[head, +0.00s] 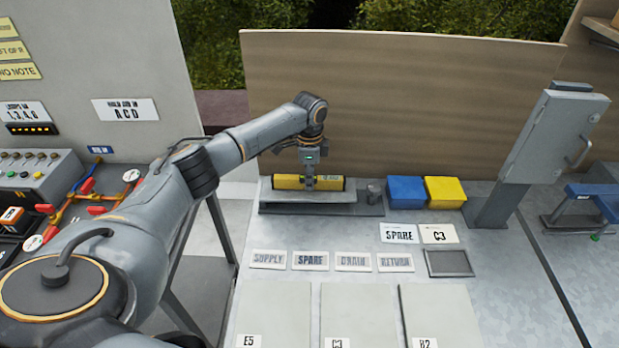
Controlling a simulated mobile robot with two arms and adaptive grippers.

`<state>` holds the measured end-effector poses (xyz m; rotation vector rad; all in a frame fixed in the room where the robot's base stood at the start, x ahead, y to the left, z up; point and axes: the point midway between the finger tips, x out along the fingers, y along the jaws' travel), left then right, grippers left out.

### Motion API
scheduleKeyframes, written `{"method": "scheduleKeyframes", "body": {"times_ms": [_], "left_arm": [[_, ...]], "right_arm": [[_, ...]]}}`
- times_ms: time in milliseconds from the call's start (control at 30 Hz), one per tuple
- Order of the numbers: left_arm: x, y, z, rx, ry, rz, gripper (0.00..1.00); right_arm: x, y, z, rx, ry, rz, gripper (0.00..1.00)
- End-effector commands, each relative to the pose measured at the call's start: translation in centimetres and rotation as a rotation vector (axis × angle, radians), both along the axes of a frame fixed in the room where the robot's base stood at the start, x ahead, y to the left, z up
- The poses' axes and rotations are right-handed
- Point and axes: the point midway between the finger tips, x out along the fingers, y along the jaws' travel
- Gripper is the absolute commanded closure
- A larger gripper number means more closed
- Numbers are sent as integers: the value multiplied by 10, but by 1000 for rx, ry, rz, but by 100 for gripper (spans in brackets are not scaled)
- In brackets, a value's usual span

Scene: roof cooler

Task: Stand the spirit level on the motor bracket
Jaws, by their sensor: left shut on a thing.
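The yellow spirit level (286,182) is at the back of the metal bench, long side running left to right, with a small vial window near its middle. My left gripper (309,186) comes down from above and is shut on its middle. Directly below the level is a grey raised bracket (300,197), which looks like the motor bracket, on a darker base plate (370,209). The level's underside appears at the bracket's top; I cannot tell whether it touches. The gripper hides part of the level. My right gripper is out of view.
A small grey cylinder (374,191) stands just right of the level. A blue box (406,192) and a yellow box (445,192) sit further right. A wooden panel (400,110) rises behind. Labels such as SUPPLY (269,259) lie in front, with bare metal between.

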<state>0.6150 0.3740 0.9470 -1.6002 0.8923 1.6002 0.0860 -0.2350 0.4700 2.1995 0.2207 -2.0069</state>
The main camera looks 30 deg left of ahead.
Motion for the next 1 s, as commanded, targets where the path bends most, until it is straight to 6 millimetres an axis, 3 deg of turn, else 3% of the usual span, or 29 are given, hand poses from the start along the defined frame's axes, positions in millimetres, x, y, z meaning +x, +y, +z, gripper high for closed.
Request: {"method": "scheduleKeyframes", "body": {"times_ms": [33, 133, 167, 567, 1000], "left_arm": [[0, 0, 0, 0, -1, 0, 76], [0, 0, 0, 0, -1, 0, 56], [0, 0, 0, 0, -1, 0, 53], [1, 0, 8, -1, -3, 0, 53], [1, -1, 94, 0, -5, 0, 53]], "right_arm": [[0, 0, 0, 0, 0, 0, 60], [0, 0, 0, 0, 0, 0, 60], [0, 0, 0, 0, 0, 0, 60], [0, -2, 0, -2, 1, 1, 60], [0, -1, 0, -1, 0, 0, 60]]}}
